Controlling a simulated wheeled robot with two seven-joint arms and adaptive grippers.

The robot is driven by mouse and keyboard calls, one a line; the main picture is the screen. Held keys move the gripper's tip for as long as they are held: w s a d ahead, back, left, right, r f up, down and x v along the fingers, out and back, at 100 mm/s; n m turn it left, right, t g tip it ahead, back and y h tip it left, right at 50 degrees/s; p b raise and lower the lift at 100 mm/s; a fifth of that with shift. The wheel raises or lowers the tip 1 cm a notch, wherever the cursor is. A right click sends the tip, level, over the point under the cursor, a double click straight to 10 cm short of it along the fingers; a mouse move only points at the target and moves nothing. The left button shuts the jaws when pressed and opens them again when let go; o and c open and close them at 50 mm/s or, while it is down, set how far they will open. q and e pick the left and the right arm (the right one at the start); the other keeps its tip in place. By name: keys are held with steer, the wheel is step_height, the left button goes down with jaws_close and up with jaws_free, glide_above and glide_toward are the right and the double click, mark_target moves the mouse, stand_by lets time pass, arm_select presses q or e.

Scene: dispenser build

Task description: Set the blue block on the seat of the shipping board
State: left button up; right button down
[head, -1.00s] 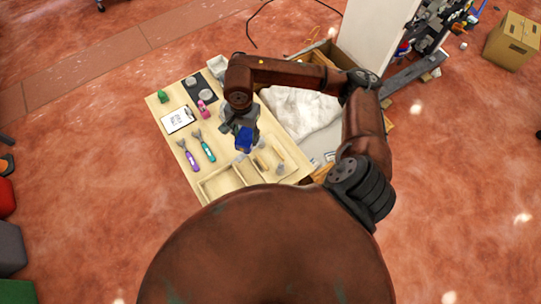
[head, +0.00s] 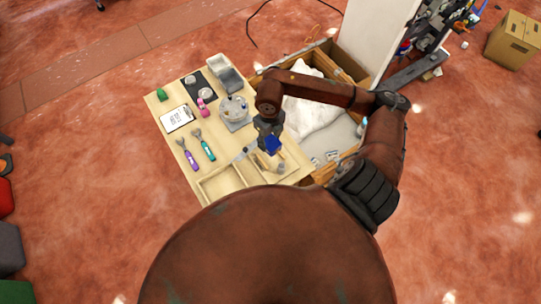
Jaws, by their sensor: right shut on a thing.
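My right gripper (head: 268,137) is shut on the blue block (head: 273,146) and holds it over the near right part of the wooden table, above or close to a light wooden frame (head: 256,173) with small parts in it. I cannot tell the height of the block above that frame. I cannot make out for certain which piece is the shipping board or where its seat is; my arm and body hide part of that area. My left gripper is not in view.
A clear round device (head: 234,108) stands left of my right arm. A clipboard (head: 177,118), a purple-handled tool (head: 190,158), a teal-handled tool (head: 208,152) and a pink item (head: 203,108) lie farther left. A crate with white cloth (head: 312,116) adjoins the table's right side.

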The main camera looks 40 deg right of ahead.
steer(key=shift+s+d+f+m, duration=0.15)
steer(key=shift+d+f+m, duration=0.15)
steer(key=shift+m, duration=0.4)
step_height(320, 180, down, 10)
steer(key=shift+r, duration=0.1)
steer(key=c, duration=1.2)
jaws_free()
steer(key=shift+f, duration=0.2)
step_height(320, 180, up, 12)
steer(key=shift+r, duration=0.15)
